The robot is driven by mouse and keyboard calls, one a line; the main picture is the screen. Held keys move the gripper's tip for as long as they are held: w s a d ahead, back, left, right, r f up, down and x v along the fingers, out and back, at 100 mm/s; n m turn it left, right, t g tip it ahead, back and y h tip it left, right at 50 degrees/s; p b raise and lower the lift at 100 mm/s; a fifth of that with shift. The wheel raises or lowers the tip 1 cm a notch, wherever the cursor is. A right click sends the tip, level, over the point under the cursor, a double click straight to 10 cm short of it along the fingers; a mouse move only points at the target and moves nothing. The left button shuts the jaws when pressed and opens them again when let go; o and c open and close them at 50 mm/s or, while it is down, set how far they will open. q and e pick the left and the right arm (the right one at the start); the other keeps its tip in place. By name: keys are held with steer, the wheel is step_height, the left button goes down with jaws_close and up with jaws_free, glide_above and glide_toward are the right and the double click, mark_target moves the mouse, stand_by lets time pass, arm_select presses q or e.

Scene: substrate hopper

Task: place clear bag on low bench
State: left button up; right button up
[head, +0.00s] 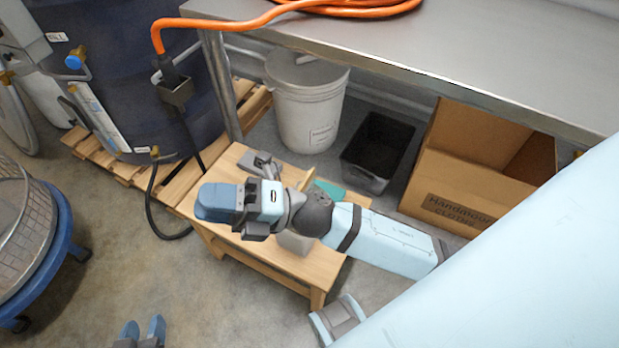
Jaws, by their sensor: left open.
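The low wooden bench (225,165) stands in the middle of the head view, below the steel table. My right arm reaches across it from the right, and its hand (255,200) is over the bench top. The fingertips of that hand are not clear, so I cannot tell their opening. A pale greyish thing (295,241) shows on the bench under my wrist, mostly hidden; I cannot tell whether it is the clear bag. My left gripper (141,334) shows at the bottom left edge, two blue fingertips apart with nothing between them, over the floor.
A teal item (328,190) lies on the bench, partly behind my arm. A white bucket (305,105), black bin (378,150) and cardboard box (460,185) stand under the steel table (480,55). A blue drum (130,70) and wheeled basket (30,235) are left.

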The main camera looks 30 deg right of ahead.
steer(key=w+d+f+m+t+h, duration=0.1)
steer(key=d+f+m+t+h, duration=0.5)
steer(key=m, duration=0.5)
steer(key=w+d+f+m+t+h, duration=0.1)
steer(key=d+f+m+t+h, duration=0.15)
steer(key=m+h, duration=0.6)
steer(key=s+d+f+m+g+h, duration=0.1)
steer(key=s+d+f+m+g, duration=0.1)
steer(key=f+m, duration=0.3)
steer(key=s+d+f+m+g+h, duration=0.1)
steer(key=s+d+f+m+g, duration=0.2)
steer(key=s+f+m+g, duration=0.1)
step_height(320, 180, down, 2)
steer(key=shift+s+f+m, duration=0.1)
steer(key=shift+s+m, duration=0.2)
steer(key=shift+m, duration=0.55)
